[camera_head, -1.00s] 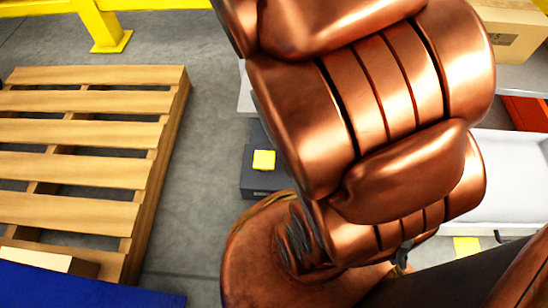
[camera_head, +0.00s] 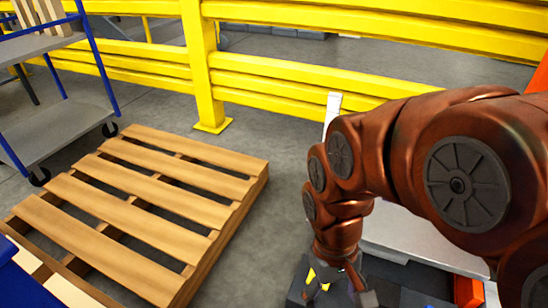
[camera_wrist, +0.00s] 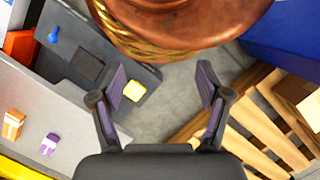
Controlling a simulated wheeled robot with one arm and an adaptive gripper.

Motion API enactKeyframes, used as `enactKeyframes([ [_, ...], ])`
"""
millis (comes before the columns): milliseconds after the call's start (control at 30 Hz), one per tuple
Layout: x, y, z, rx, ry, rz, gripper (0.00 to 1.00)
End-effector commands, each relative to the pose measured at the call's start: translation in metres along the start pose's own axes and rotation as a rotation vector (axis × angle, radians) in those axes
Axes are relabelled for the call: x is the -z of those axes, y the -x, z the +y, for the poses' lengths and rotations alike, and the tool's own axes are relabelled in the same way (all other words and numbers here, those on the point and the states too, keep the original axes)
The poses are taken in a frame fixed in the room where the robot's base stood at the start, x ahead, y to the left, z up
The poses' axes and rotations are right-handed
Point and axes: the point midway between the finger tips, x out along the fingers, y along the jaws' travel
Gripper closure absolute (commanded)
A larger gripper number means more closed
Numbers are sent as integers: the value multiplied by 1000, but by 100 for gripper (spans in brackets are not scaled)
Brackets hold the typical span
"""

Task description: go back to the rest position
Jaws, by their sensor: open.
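My gripper (camera_wrist: 162,85) is open in the wrist view, its two dark fingers spread wide with nothing between the tips. Floor and a yellow square (camera_wrist: 134,91) on a dark panel show beyond it. In the head view my arm reaches in from the right and bends down. My gripper (camera_head: 338,288) is low at the bottom there, partly cut off and above a dark grey unit (camera_head: 408,297). Its fingers are hard to make out in that view.
A wooden pallet (camera_head: 150,207) lies left of my arm. A yellow guard rail (camera_head: 300,75) runs behind; a cart (camera_head: 55,128) stands at the far left. In the wrist view, an orange box (camera_wrist: 12,124) and a purple box (camera_wrist: 48,143) sit on a grey surface. Grey floor lies between pallet and arm.

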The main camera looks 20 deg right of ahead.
Motion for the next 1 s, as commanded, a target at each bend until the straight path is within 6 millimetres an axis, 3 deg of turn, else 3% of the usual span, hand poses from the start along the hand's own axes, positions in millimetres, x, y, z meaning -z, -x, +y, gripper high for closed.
enactKeyframes([
  [633,22,193,40,-164,148,248,24],
  [1000,-26,265,26,-107,88,207,24],
])
